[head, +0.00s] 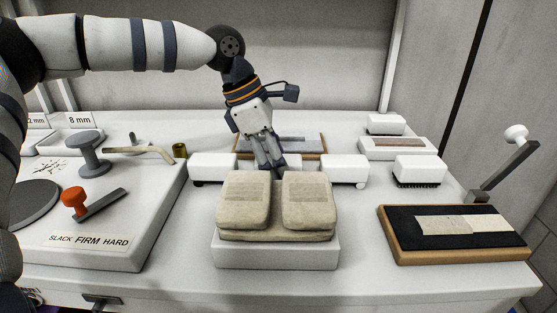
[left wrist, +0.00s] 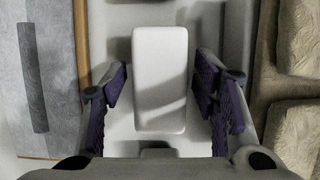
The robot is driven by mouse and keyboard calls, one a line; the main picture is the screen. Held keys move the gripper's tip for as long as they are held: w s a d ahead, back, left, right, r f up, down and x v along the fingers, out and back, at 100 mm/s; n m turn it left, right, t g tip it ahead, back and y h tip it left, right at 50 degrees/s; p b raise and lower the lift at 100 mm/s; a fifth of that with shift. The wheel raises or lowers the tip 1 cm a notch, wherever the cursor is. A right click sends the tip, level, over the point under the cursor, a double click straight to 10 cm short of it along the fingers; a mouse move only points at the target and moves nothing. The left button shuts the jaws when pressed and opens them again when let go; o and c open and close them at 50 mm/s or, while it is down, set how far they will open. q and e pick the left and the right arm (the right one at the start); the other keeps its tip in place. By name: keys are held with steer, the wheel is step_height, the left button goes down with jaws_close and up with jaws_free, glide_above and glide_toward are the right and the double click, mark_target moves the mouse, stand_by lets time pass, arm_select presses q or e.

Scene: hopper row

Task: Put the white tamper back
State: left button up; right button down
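A plain white block, perhaps the white tamper, lies between the fingers of my left gripper in the left wrist view (left wrist: 160,78). Its underside is hidden, and narrow gaps show between it and the purple finger pads. My left gripper (head: 268,163) is open, pointing down behind the beige cushions in the head view, which partly hide the fingertips. Similar white blocks stand to its left (head: 213,168) and right (head: 345,170); I cannot tell for sure which one is the tamper. My right gripper is not in view.
Two beige cushions (head: 242,203) rest on a white block just in front of the gripper. A wood-edged tray (head: 313,145) lies behind it. A white-backed brush (head: 418,170), a black-topped board (head: 402,238) and a white-knobbed lever (head: 508,160) stand at right.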

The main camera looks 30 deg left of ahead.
arm_select(q)
steer(key=shift+r, duration=0.1)
steer(key=v, duration=1.2)
steer(key=shift+p, duration=0.4)
steer(key=shift+d+r, duration=0.1)
